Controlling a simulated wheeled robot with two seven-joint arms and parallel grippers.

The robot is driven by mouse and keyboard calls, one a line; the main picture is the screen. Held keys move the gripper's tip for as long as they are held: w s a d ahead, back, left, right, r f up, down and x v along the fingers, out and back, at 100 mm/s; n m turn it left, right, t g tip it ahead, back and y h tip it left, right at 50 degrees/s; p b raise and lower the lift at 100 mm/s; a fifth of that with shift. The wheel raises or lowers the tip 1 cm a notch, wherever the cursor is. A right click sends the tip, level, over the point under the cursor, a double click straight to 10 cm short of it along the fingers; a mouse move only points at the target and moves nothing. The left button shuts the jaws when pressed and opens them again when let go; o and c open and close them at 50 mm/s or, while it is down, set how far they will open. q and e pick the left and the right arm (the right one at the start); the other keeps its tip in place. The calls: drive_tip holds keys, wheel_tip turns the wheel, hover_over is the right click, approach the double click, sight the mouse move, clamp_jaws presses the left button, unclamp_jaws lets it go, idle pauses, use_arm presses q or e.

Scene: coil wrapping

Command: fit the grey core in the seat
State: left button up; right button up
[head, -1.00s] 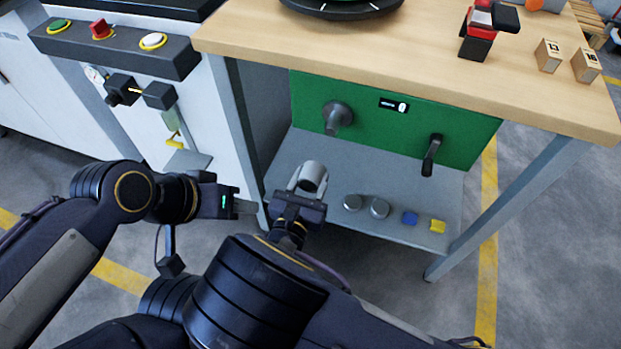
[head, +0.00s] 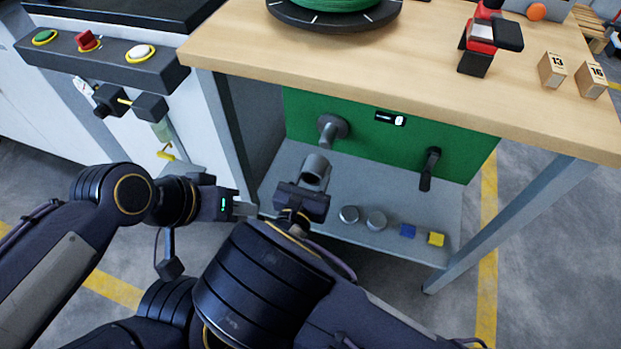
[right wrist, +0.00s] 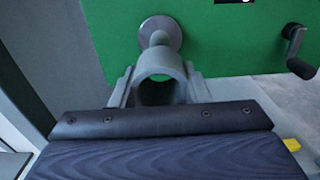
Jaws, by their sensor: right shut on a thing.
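The grey core (head: 317,165) is a hollow grey tube. My right gripper (head: 312,183) is shut on it and holds it above the grey shelf, in front of the green panel. In the right wrist view the core (right wrist: 158,67) stands between the fingers, with its dark opening below its rim. The seat appears to be the grey round spindle (head: 331,130) on the panel. In the right wrist view the spindle (right wrist: 159,36) is just beyond the core; whether they touch I cannot tell. My left gripper (head: 246,209) is left of the right one, away from the core; its jaw gap is unclear.
The green panel (head: 375,148) also carries a black crank (head: 430,168) and a small display (head: 391,118). Two grey discs (head: 362,217), a blue block (head: 408,231) and a yellow block (head: 436,239) lie on the shelf (head: 330,229). The wooden tabletop (head: 420,70) overhangs above.

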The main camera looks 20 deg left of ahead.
sight(325, 146)
drive_tip(key=shift+w, duration=1.7)
drive_tip(key=shift+w+d+b, duration=0.15)
drive_tip(key=shift+w+b, duration=0.15)
drive_tip(key=shift+w, duration=1.5)
drive_tip(key=shift+w+d+b, duration=0.1)
drive_tip(key=shift+w+b, duration=0.2)
drive_tip(key=shift+w, duration=1.5)
drive_tip(key=o, duration=1)
drive_tip(key=shift+o, duration=0.2)
drive_tip(key=s, duration=0.3)
drive_tip(key=s+p, duration=0.1)
drive_tip(key=s, duration=0.3)
drive_tip(key=shift+a+r+p, duration=0.1)
drive_tip(key=shift+a+p, duration=0.1)
drive_tip(key=shift+p, duration=0.1)
drive_tip(key=shift+s, duration=0.4)
